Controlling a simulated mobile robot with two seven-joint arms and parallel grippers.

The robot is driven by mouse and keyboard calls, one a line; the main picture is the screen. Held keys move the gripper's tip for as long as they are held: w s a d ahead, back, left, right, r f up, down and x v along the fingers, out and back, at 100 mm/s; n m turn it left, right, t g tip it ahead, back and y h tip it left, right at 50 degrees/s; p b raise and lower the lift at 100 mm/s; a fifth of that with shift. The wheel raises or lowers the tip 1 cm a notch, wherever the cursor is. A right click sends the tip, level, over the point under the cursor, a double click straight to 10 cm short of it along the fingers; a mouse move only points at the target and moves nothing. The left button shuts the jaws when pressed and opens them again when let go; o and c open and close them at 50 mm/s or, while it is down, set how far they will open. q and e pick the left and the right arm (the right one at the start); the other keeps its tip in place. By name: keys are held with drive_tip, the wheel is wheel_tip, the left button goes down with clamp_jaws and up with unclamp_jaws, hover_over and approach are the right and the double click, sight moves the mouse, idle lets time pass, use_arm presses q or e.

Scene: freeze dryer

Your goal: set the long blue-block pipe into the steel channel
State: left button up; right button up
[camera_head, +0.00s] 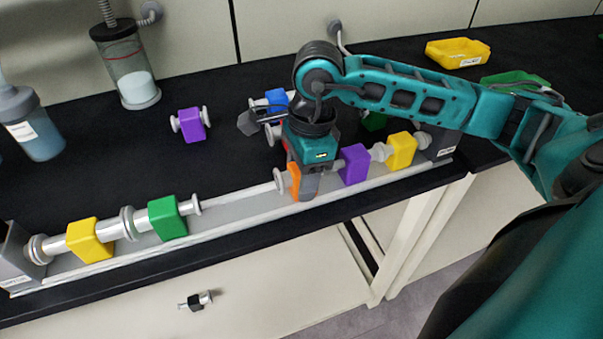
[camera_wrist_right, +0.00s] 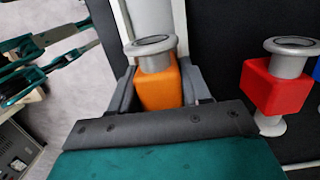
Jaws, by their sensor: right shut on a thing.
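The steel channel (camera_head: 240,210) runs along the bench's front edge. Yellow (camera_head: 88,240) and green (camera_head: 167,217) block pipes lie in its left part, purple (camera_head: 354,163) and yellow (camera_head: 401,151) block pipes in its right part. My right gripper (camera_head: 305,188) is shut on the orange-block pipe (camera_head: 294,182) at the channel, between the green and purple ones. The orange block (camera_wrist_right: 160,92) shows between its fingers in the right wrist view.
A glass cylinder (camera_head: 130,75), blue bottle (camera_head: 30,125) and yellow tray (camera_head: 457,52) are farther back. A small fitting (camera_head: 196,300) shows below the bench edge.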

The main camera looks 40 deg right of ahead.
drive_tip(key=c, duration=0.3)
drive_tip(key=shift+d, duration=0.15)
idle(0.6)
drive_tip(key=o, duration=1.3)
drive_tip(key=shift+b, duration=0.3)
drive_tip(key=r, duration=0.4)
drive_tip(key=d+r, duration=0.1)
drive_tip(key=r, duration=0.3)
drive_tip(key=r+p, duration=0.1)
drive_tip(key=r, duration=0.4)
drive_tip(key=shift+s+d, duration=0.2)
drive_tip(key=shift+d, duration=0.05)
drive_tip(key=shift+f, duration=0.1)
